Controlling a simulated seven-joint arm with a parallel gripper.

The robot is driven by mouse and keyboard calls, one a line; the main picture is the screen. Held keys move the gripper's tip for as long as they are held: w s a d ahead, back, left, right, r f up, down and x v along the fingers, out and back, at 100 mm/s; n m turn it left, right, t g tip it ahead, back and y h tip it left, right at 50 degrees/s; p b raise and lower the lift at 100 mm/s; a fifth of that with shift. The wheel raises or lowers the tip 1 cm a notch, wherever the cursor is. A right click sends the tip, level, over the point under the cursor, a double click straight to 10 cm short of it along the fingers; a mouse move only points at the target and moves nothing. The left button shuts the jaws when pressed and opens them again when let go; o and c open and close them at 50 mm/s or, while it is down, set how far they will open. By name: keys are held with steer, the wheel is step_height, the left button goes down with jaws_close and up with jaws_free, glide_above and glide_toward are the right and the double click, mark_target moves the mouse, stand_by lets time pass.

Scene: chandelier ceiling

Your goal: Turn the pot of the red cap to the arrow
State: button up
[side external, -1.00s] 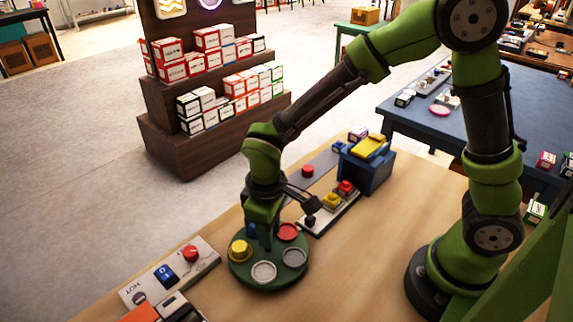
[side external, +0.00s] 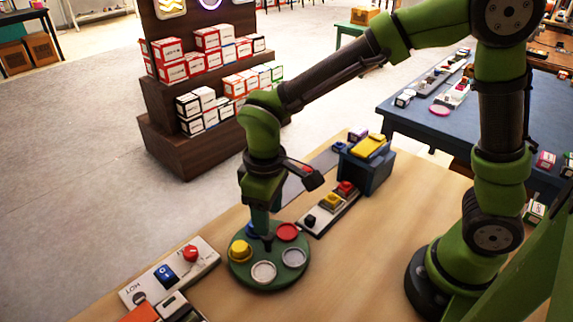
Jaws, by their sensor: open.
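A green round disc (side external: 268,279) on the wooden table bears several round coloured pieces. A red cap (side external: 288,232) sits at its back right, and a raised yellow cap (side external: 240,251) at its left. A white ring-like piece (side external: 264,271), a grey one (side external: 294,257) and a partly hidden blue piece (side external: 251,230) are also on it. My gripper (side external: 266,238) is open and points down over the back of the disc, left of the red cap. Its fingertips are small and dark here. Another red knob (side external: 191,253) stands on a white panel at left. I cannot make out an arrow.
The white panel (side external: 210,262) also has a blue switch (side external: 165,274) and HOT lettering. A strip with coloured buttons (side external: 333,201) and a blue box with a yellow top (side external: 368,148) stand behind right of the disc. The table's front middle is clear.

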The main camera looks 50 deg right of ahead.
mark_target(270, 236)
step_height(270, 236, up, 12)
steer(key=shift+f, duration=0.2)
steer(key=s+d+m+t+y, duration=0.1)
steer(key=s+d+m+t, duration=0.2)
steer(key=d, duration=0.4)
steer(key=s+d+r+m+t+y, duration=0.1)
steer(key=s+d+m+t, duration=0.3)
steer(key=d, duration=0.3)
steer(key=shift+s+r+m, duration=0.15)
steer(key=shift+s+m, duration=0.55)
steer(key=shift+s, duration=0.1)
